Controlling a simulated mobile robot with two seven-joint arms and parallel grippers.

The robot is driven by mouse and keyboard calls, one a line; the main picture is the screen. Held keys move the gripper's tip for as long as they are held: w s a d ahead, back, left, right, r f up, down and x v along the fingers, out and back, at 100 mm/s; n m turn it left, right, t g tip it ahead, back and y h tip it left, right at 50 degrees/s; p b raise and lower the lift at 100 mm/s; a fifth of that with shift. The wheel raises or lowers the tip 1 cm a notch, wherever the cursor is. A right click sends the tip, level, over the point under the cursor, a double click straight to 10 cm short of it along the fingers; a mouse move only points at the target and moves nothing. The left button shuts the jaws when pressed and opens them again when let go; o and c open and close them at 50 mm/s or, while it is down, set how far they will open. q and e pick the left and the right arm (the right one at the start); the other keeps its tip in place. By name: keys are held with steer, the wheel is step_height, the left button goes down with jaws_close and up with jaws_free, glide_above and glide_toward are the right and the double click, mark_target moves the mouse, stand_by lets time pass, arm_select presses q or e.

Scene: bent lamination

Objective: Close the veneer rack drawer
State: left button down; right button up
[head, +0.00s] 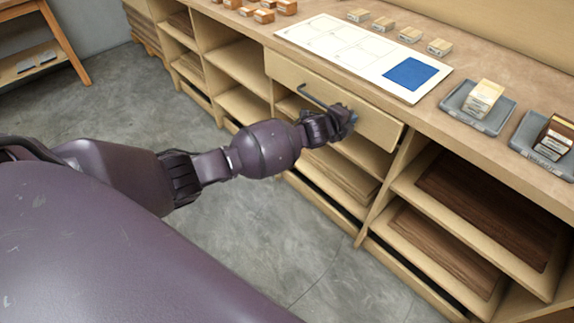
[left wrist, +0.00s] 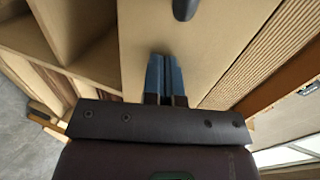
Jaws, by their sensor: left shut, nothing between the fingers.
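The veneer rack drawer (head: 375,124) is a pale wooden drawer front under the bench top, with a dark bar handle (head: 316,98). Its front also fills the middle of the left wrist view (left wrist: 200,45), with the handle end (left wrist: 185,8) at the top. A ribbed strip (left wrist: 262,62) shows between the front and the bench edge there; I cannot tell how far open the drawer is. My left gripper (head: 351,117) is shut and empty, at the drawer front just right of the handle. Its closed fingers (left wrist: 166,75) point at the front; contact is unclear. My right gripper is out of view.
The bench top (head: 462,98) holds a white sheet with a blue square (head: 411,73), small wood blocks, and two grey trays (head: 456,108). Open shelves with dark boards (head: 485,215) lie below right. The floor (head: 240,215) in front is clear.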

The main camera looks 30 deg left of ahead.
mark_target(356, 112)
arm_select(q)
steer(key=w, duration=0.3)
steer(key=shift+d+b, duration=0.35)
steer(key=shift+b, duration=0.05)
steer(key=shift+w+r, duration=0.1)
steer(key=shift+r, duration=0.15)
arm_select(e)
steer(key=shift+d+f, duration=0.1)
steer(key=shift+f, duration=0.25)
arm_select(q)
steer(key=shift+r, duration=0.1)
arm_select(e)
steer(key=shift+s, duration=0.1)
arm_select(q)
steer(key=shift+a, duration=0.1)
